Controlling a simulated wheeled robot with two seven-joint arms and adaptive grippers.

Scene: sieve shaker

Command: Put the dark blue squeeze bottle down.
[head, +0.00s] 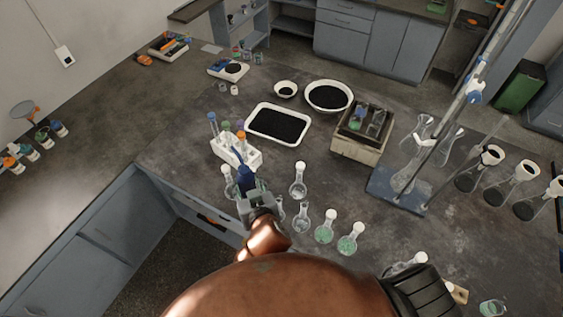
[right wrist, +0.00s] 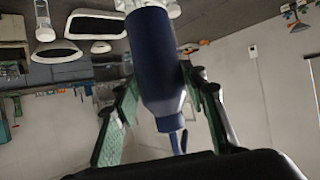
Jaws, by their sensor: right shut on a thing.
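The dark blue squeeze bottle (head: 245,176) is in my right gripper (head: 254,192), near the front edge of the dark worktop. In the right wrist view the bottle (right wrist: 157,62) sits between the two green-padded fingers, and the picture is upside down, with its thin nozzle at the bottom. The gripper (right wrist: 160,88) is shut on its body. The bottle's base is hidden in the head view, so I cannot tell whether it touches the worktop. My left gripper is not in view.
A white rack (head: 236,152) with coloured-cap tubes stands just behind the bottle. Stoppered flasks (head: 298,181) stand to the right and close by on the left. A white tray of dark grains (head: 279,123) lies farther back. Bare worktop (head: 350,190) shows farther right.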

